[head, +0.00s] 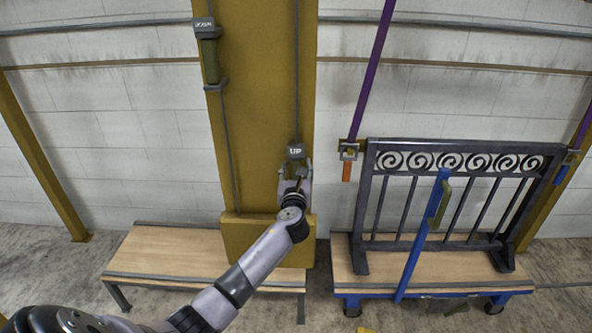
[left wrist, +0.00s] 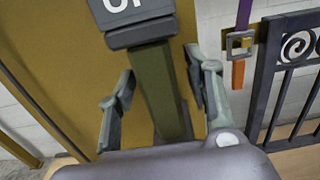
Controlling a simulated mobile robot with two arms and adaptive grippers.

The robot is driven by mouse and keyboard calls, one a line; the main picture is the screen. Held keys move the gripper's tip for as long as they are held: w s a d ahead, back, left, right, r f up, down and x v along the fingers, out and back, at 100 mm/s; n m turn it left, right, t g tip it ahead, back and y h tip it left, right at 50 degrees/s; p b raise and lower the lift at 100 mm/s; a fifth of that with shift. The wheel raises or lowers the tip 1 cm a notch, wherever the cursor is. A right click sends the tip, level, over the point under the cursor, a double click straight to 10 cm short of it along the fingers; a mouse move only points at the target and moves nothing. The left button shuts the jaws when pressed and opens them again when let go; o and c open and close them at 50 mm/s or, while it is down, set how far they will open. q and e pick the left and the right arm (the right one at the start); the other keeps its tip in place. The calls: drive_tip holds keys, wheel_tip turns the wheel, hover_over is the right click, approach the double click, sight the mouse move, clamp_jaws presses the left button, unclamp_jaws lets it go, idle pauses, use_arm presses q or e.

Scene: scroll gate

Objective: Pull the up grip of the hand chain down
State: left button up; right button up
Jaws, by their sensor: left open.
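The up grip is a dark green handle (left wrist: 160,92) with a grey cap marked UP (head: 296,151). It hangs on the hand chain (head: 297,90) in front of the yellow column. My left gripper (head: 295,172) is at the grip, just below the cap, and hides most of the handle in the head view. In the left wrist view its two fingers (left wrist: 160,92) are open, one on each side of the green handle. The right finger looks closer to the handle; contact is unclear. My right gripper is in neither view.
A second green grip (head: 210,60) hangs higher on the left chain run. A yellow box (head: 238,240) is at the column's foot. A wooden bench (head: 160,255) stands left. A dark scroll gate (head: 440,240) stands on a blue cart at right, with purple straps (head: 372,75) above.

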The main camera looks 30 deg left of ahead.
use_arm(q)
clamp_jaws()
idle(0.5)
idle(0.4)
